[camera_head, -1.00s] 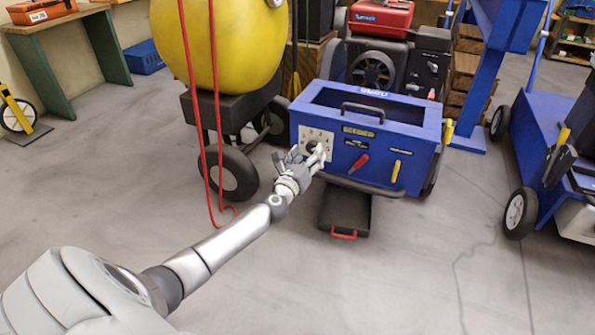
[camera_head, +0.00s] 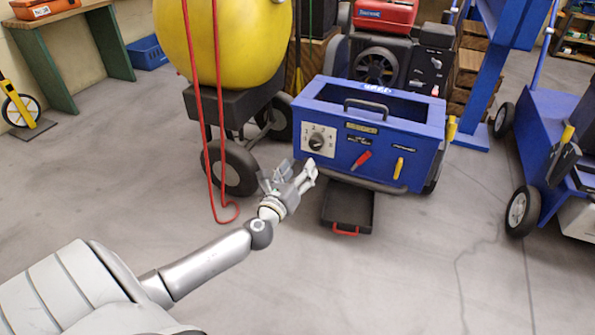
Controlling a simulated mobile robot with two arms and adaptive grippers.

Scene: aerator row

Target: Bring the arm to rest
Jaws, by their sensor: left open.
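My left arm comes in from the lower left. Its gripper (camera_head: 291,175) is open and empty, in front of and below the dial plate of the blue aerator box (camera_head: 415,150). The gripper looks apart from the box. The white dial plate (camera_head: 319,140) with its dark knob (camera_head: 316,142) is now fully in sight on the left of the box front. A red lever (camera_head: 361,160) and a yellow lever (camera_head: 398,168) sit to its right. My right gripper is not in view.
A yellow tank (camera_head: 222,40) on a wheeled cart stands behind left, with red cords (camera_head: 215,130) hanging near my arm. A black tray (camera_head: 348,206) with a red handle lies under the box. A blue machine (camera_head: 545,140) stands at right. The floor in front is clear.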

